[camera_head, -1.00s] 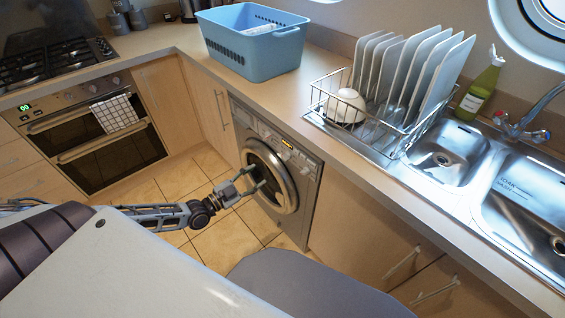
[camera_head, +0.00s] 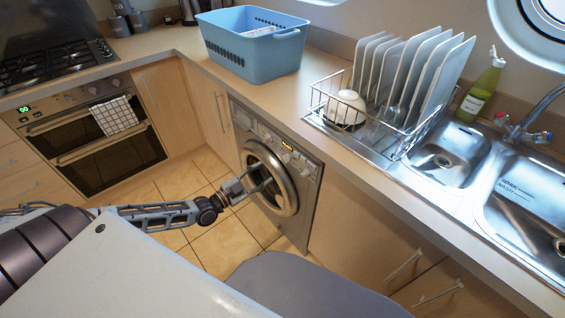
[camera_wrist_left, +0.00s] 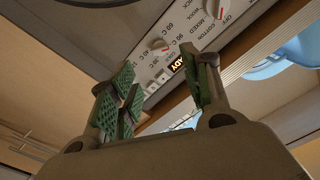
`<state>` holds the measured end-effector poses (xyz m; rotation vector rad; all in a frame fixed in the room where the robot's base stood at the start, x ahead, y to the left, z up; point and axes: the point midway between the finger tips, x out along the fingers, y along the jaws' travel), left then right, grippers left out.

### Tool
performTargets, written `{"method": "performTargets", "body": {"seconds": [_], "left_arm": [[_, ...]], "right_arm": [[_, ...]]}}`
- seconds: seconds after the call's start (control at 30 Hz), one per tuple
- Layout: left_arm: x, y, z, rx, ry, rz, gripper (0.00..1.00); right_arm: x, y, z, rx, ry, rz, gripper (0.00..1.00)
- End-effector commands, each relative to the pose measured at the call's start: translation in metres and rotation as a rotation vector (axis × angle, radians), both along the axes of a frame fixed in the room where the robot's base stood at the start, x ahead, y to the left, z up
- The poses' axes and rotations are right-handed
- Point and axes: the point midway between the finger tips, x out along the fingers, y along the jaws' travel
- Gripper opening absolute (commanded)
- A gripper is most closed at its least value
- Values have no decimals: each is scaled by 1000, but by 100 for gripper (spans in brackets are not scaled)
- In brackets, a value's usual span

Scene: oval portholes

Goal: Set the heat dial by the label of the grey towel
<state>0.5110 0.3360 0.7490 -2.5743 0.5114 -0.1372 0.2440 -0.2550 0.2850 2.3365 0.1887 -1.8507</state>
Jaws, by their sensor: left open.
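The washing machine (camera_head: 313,190) stands under the counter with its round door shut. In the left wrist view its panel shows the heat dial (camera_wrist_left: 160,46), with 60 C and 90 C marks around it, a lit display (camera_wrist_left: 177,66) and a programme dial (camera_wrist_left: 216,9) with OFF and COTTON marks. My left gripper (camera_head: 266,179) is in front of the machine's door, below the panel. In the left wrist view its green-padded fingers (camera_wrist_left: 162,92) are apart and empty, with the heat dial beyond them, untouched. I cannot make out a grey towel or its label. My right gripper is not in view.
A blue basket (camera_head: 232,58) with a pale item (camera_head: 260,31) inside stands on the counter above the machine. A dish rack (camera_head: 398,140), a green bottle (camera_head: 480,92) and a sink (camera_head: 440,165) are to the right. A checked cloth (camera_head: 114,115) hangs on the oven.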

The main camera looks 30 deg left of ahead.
Motion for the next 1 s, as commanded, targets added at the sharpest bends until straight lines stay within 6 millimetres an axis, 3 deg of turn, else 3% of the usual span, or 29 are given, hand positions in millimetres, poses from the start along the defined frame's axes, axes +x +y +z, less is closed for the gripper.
{"method": "performTargets", "body": {"seconds": [0.3, 0.5, 1.0], "left_arm": [[21, -9, 0, -1, 0, -1, 48], [34, -14, 0, -1, -1, 0, 48], [66, -27, -1, -1, -1, 0, 48]], "right_arm": [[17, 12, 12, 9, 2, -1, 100], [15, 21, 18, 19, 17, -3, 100], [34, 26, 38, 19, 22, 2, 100]]}}
